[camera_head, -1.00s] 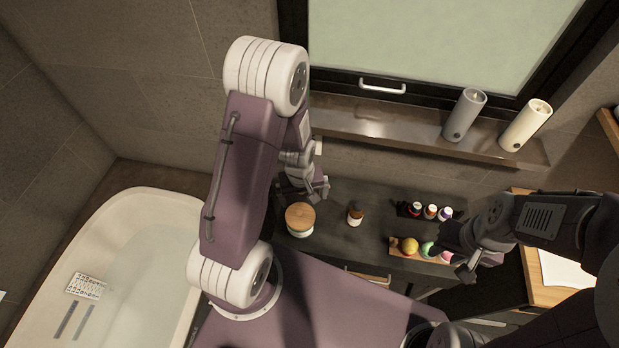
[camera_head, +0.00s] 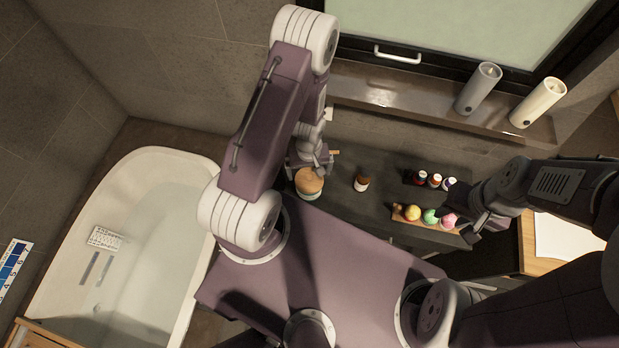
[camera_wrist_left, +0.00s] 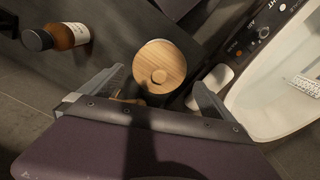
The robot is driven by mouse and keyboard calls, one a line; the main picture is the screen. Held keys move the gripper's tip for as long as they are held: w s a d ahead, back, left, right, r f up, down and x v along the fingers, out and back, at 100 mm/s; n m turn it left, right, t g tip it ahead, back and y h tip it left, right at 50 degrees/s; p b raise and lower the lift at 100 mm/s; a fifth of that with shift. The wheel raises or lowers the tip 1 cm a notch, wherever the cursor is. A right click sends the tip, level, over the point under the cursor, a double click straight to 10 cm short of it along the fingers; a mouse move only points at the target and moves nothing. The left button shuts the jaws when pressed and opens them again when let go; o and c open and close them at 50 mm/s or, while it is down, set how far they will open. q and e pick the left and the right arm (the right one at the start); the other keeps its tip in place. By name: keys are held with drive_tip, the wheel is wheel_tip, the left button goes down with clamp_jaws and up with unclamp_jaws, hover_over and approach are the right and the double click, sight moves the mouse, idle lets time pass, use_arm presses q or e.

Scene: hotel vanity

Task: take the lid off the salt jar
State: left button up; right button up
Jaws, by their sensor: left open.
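The salt jar (camera_head: 309,190) is a round jar with a light wooden lid (camera_head: 309,179). It stands at the left end of the dark vanity top. In the left wrist view the lid (camera_wrist_left: 160,65), with a small round knob, is on the jar. My left gripper (camera_head: 315,166) is at the jar's far side, partly hidden by its own arm. In its wrist view the left gripper (camera_wrist_left: 159,82) is open, with its fingers either side of the lid's near edge and nothing between them gripped. My right gripper (camera_head: 480,228) is by the vanity's right end; its jaw opening is unclear.
Several small bottles (camera_head: 435,180) and a wooden tray (camera_head: 402,216) of coloured balls lie further right. A bathtub (camera_head: 150,290) is at left. Two candles (camera_head: 538,103) stand on the ledge.

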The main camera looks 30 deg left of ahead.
sight(309, 175)
use_arm(q)
wheel_tip(309, 175, down, 4)
drive_tip(key=shift+r, duration=0.2)
drive_tip(key=shift+w+a+f, duration=0.1)
drive_tip(key=shift+w+f, duration=0.05)
drive_tip(key=c, duration=1.1)
drive_tip(key=shift+r, duration=0.6)
wheel_tip(309, 175, up, 3)
drive_tip(key=shift+f, duration=0.2)
drive_tip(key=w+d+r, duration=0.1)
drive_tip(key=d+r, duration=0.1)
drive_tip(key=d, duration=0.1)
drive_tip(key=w+d+r+b, duration=0.1)
drive_tip(key=d+r, duration=0.2)
drive_tip(key=d, duration=0.1)
drive_tip(key=w+d+r+b, duration=0.1)
drive_tip(key=w+d+r, duration=0.1)
drive_tip(key=d, duration=0.2)
drive_tip(key=shift+r, duration=0.2)
